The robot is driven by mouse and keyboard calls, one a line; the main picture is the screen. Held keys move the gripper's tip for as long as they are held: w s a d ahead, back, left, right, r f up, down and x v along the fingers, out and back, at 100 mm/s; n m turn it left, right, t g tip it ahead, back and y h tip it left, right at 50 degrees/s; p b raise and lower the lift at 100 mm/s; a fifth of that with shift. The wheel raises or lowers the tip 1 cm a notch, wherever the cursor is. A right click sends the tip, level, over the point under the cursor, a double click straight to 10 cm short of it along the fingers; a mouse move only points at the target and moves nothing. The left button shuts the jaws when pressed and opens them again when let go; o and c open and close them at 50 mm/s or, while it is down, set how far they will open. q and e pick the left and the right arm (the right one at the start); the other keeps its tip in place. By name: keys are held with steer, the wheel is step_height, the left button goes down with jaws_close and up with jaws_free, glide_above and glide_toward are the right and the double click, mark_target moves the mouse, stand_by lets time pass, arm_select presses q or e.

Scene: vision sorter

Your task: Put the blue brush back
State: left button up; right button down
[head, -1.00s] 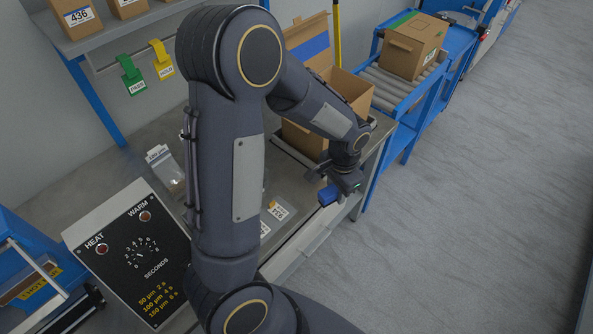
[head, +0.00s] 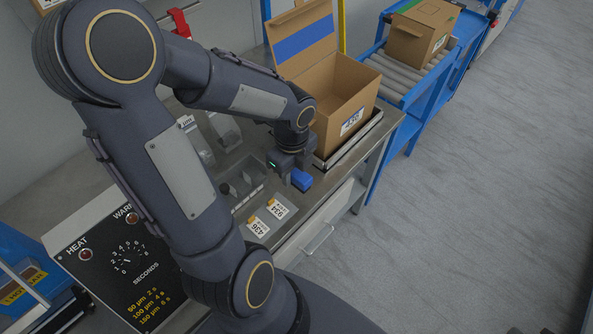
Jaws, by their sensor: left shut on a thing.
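My left gripper (head: 290,171) is shut on the blue brush (head: 302,180). Only a small blue block of the brush shows, just below and to the right of the jaws. The gripper hangs over the metal workbench (head: 318,196), in front of the open carton. I cannot tell whether the brush touches the bench. My right gripper is not in view.
An open cardboard box (head: 347,97) with a blue stripe stands just behind the gripper. Two labelled cards (head: 281,207) lie in front. A HEAT/WARM control box (head: 125,262) is at the left. A roller conveyor (head: 395,76) carries a closed carton (head: 421,30).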

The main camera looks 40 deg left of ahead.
arm_select(q)
steer(key=w+a+f, duration=0.1)
steer(key=w+f, duration=0.1)
steer(key=w+a+f, duration=0.1)
steer(key=w+f, duration=0.1)
steer(key=w+a+f, duration=0.1)
steer(key=w+f, duration=0.1)
steer(key=shift+a+f, duration=0.3)
steer(key=shift+a, duration=0.1)
steer(key=shift+w+a+f, duration=0.1)
steer(key=shift+w+f, duration=0.05)
steer(key=shift+f, duration=0.75)
steer(key=shift+w+f, duration=0.15)
steer(key=shift+f, duration=0.75)
steer(key=shift+f, duration=0.15)
steer(key=o, duration=1)
steer(key=shift+c, duration=0.2)
